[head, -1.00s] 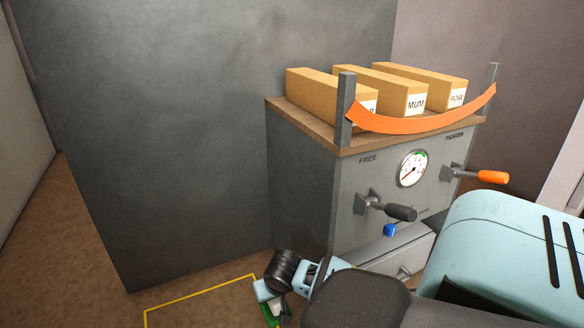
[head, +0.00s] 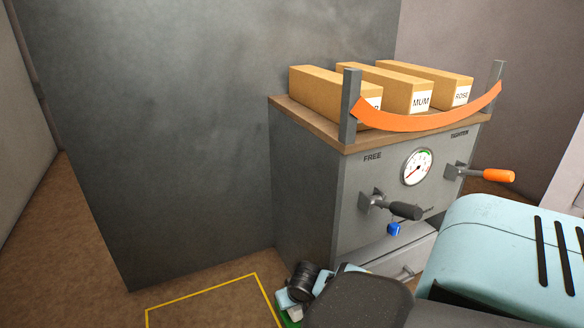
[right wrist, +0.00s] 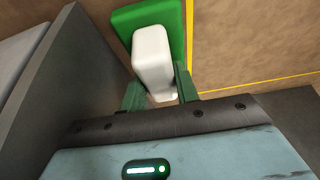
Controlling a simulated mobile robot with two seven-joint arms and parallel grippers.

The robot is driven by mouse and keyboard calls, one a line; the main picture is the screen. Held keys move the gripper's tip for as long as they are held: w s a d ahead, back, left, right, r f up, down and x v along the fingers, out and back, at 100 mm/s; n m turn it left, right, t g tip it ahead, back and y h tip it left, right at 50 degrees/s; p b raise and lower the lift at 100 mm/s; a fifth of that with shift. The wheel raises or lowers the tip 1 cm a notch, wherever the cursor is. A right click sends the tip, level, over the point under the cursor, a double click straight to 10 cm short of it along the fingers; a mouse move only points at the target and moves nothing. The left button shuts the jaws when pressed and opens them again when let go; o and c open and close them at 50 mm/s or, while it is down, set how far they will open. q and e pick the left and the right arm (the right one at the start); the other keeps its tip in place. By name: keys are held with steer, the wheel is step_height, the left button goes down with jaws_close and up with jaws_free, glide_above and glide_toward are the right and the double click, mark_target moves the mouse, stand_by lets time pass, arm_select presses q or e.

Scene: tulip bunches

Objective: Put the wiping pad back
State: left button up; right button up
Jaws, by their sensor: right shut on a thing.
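The wiping pad has a green base (right wrist: 172,28) and a white block-shaped handle (right wrist: 152,60). In the right wrist view my right gripper (right wrist: 160,84) is shut on the white handle, one dark green finger on each side. In the head view the right gripper (head: 288,302) is low at the bottom, beside the grey cabinet's lower corner, partly hidden by my arm. A sliver of the green base (head: 288,321) shows under it. I cannot tell whether the pad touches the floor. My left gripper is out of view.
A yellow outline (head: 200,291) marks brown floor left of the gripper, with bare floor inside. The grey cabinet (head: 305,195) has a dark lever (head: 403,210), an orange lever (head: 497,175), a gauge (head: 417,167) and a drawer (head: 405,262). Labelled boxes (head: 400,88) stand on top behind an orange strap (head: 430,119).

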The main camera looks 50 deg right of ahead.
steer(key=shift+d+f, duration=0.15)
steer(key=shift+d, duration=0.05)
steer(key=shift+s+f, duration=0.1)
steer(key=shift+f, duration=0.1)
steer(key=o, duration=0.9)
steer(key=shift+o, duration=0.2)
steer(key=shift+r, duration=0.15)
steer(key=p+v, duration=0.2)
steer(key=v, duration=0.9)
steer(key=shift+p, duration=0.3)
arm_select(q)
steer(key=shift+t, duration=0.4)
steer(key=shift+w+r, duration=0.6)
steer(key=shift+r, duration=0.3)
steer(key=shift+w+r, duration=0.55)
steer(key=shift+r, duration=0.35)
arm_select(e)
steer(key=shift+s+a+r, duration=0.15)
steer(key=shift+s+r, duration=0.1)
steer(key=shift+r, duration=0.25)
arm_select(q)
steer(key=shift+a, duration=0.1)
